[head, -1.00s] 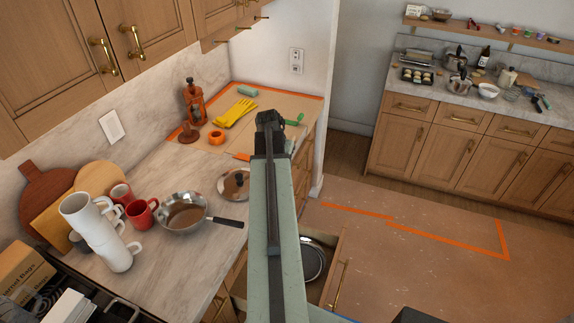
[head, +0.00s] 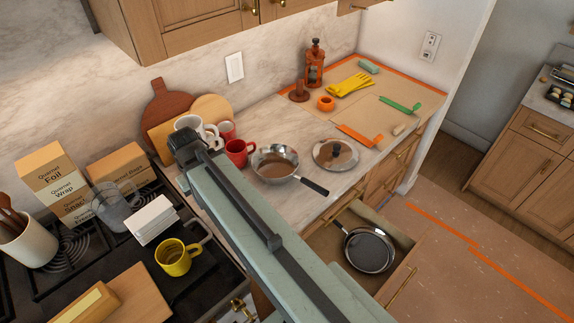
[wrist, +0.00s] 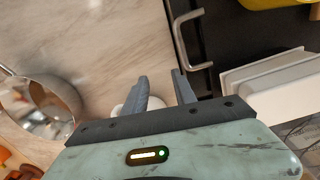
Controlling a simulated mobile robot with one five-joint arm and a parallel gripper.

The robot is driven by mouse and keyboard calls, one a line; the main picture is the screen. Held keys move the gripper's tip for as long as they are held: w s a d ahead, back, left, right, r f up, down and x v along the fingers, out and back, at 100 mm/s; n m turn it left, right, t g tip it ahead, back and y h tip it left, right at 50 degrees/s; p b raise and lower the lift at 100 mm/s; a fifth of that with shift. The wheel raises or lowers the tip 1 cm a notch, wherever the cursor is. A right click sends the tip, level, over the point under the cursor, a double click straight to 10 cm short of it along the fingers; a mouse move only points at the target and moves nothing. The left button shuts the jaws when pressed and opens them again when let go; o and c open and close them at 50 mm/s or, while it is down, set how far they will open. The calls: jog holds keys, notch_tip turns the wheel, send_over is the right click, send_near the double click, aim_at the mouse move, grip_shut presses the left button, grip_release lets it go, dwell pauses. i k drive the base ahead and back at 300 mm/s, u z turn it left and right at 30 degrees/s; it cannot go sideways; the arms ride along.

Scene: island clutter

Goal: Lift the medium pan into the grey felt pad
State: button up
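A steel pan (head: 274,168) with a black handle sits on the marble counter, right of the mugs; it also shows in the wrist view (wrist: 40,105), cut off at the left. A dark frying pan (head: 370,250) lies in the open drawer below. I cannot tell which is the medium pan. I cannot make out a grey felt pad. My gripper (head: 192,147) is above the counter's left end, in front of the mugs and left of the steel pan. In the wrist view its fingers (wrist: 160,90) stand apart with nothing held between them.
White mugs (head: 190,125) and a red mug (head: 239,152) stand behind my gripper. A glass lid (head: 336,154) lies right of the steel pan. The stove at left holds a yellow mug (head: 178,257), a white box (head: 152,220) and cartons. The open drawer (head: 398,290) juts out at right.

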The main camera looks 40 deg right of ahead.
aim_at(274, 164)
jog(key=k, duration=1)
jog(key=u, duration=1.55)
jog(key=k, duration=0.5)
jog(key=u, duration=0.25)
